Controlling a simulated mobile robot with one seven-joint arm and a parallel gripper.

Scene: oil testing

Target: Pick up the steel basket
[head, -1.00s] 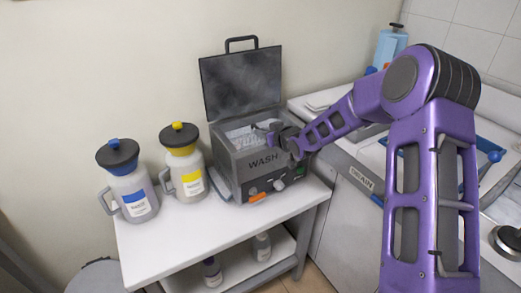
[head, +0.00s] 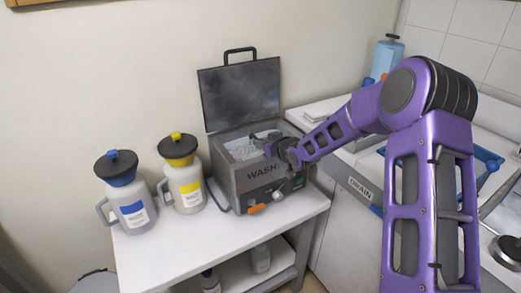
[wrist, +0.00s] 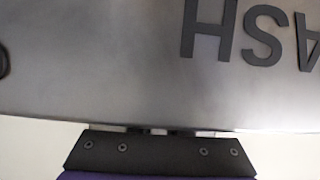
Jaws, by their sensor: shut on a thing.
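The steel basket (head: 241,151) is a pale wire mesh inside the open grey wash box (head: 247,185), with only its upper part showing. My gripper (head: 268,139) is at the box's front right rim, with its fingers reaching over the rim. It is shut on the basket's near edge, though the fingers hide the exact grip point. In the wrist view my gripper (wrist: 160,132) shows at the bottom, against the edge of the box front with its upside-down lettering (wrist: 245,30). The basket does not show there.
The box's dark lid (head: 240,93) stands open behind it. A blue-topped jug (head: 128,205) and a yellow-topped jug (head: 185,186) stand to the left on the white table (head: 180,246). A counter marked DRAIN (head: 360,188) is at the right.

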